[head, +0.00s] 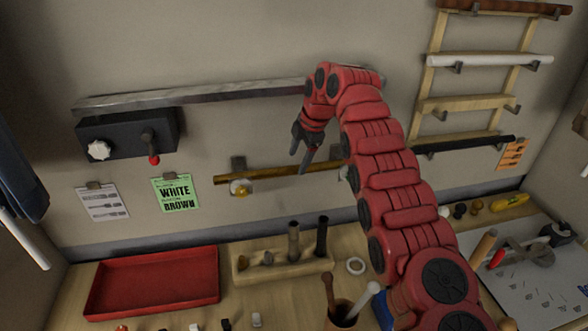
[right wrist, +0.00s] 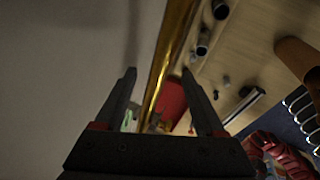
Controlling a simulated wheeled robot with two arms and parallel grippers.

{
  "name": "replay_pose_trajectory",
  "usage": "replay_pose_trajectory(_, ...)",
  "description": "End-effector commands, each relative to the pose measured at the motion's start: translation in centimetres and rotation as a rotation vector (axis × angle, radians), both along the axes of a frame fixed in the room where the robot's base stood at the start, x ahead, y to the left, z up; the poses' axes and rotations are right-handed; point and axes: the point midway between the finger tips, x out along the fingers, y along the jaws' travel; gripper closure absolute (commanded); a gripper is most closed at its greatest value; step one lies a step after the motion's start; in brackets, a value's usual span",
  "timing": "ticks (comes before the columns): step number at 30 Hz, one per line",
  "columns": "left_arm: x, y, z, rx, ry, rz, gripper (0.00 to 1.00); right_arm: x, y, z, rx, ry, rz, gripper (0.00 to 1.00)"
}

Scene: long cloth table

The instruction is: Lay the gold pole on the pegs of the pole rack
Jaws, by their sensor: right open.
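My right gripper (head: 304,158) is open at the pole. In the right wrist view the gold pole (right wrist: 168,60) runs lengthwise between the open fingers (right wrist: 160,82); I cannot tell how deep it sits between them. The pole rack (head: 432,75) hangs at upper right. It bears a brown pole (head: 505,7), a white pole (head: 490,60) and a black pole (head: 463,145). Its third rung (head: 467,103) has bare pegs (head: 510,112). My left gripper is out of view.
A grey rail (head: 200,97) and a black box with knobs (head: 125,135) are on the wall at left. A green WHITE/BROWN card (head: 176,192) hangs below. On the table are a red tray (head: 150,283), a wooden block with upright pieces (head: 280,262) and a cup (head: 340,315).

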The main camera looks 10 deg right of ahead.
Motion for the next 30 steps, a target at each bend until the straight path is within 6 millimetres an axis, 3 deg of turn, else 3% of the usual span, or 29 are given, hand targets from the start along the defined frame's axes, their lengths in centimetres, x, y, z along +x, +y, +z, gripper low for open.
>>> replay_pose_trajectory(6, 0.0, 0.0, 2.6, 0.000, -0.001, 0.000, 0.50, 0.5, 0.5, -2.4, 0.001, 0.009, 0.000, 0.28)
replay_pose_trajectory(14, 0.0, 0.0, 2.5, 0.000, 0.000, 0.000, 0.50, 0.8, 0.6, -3.3, 0.000, 0.002, 0.000, 0.28)
replay_pose_trajectory(26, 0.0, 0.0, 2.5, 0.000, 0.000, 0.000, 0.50, 0.8, 0.6, -3.3, 0.000, 0.002, 0.000, 0.97)
replay_pose_trajectory(30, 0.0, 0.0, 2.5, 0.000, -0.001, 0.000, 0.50, 0.8, 0.6, -3.3, 0.000, 0.002, 0.000, 1.00)
